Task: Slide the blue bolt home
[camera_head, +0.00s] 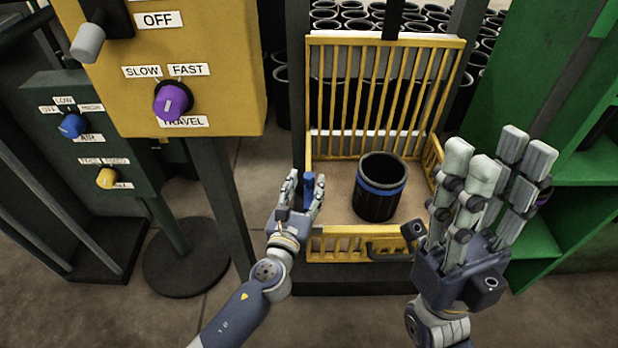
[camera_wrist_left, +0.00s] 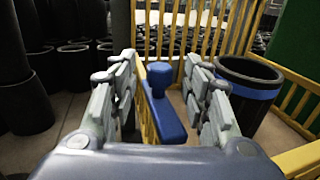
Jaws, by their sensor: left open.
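The blue bolt (camera_head: 308,186) is a blue bar with a rounded knob, at the left side of the yellow barred gate or cage. It also shows in the left wrist view (camera_wrist_left: 167,118), with its knob at the far end. My left gripper (camera_head: 306,180) is open, with its fingers on either side of the bolt. In the left wrist view the knob stands between the fingers with gaps on both sides. How far the bolt is slid cannot be told. My right gripper (camera_head: 498,160) is open and empty, raised to the right of the cage.
A black bin with a blue band (camera_head: 380,188) stands inside the yellow cage (camera_head: 335,245). A yellow control panel (camera_head: 225,95) with a purple knob (camera_head: 172,99) is at the left. Green shelving (camera_head: 540,235) is at the right. Several black sleeves (camera_head: 352,105) stand behind.

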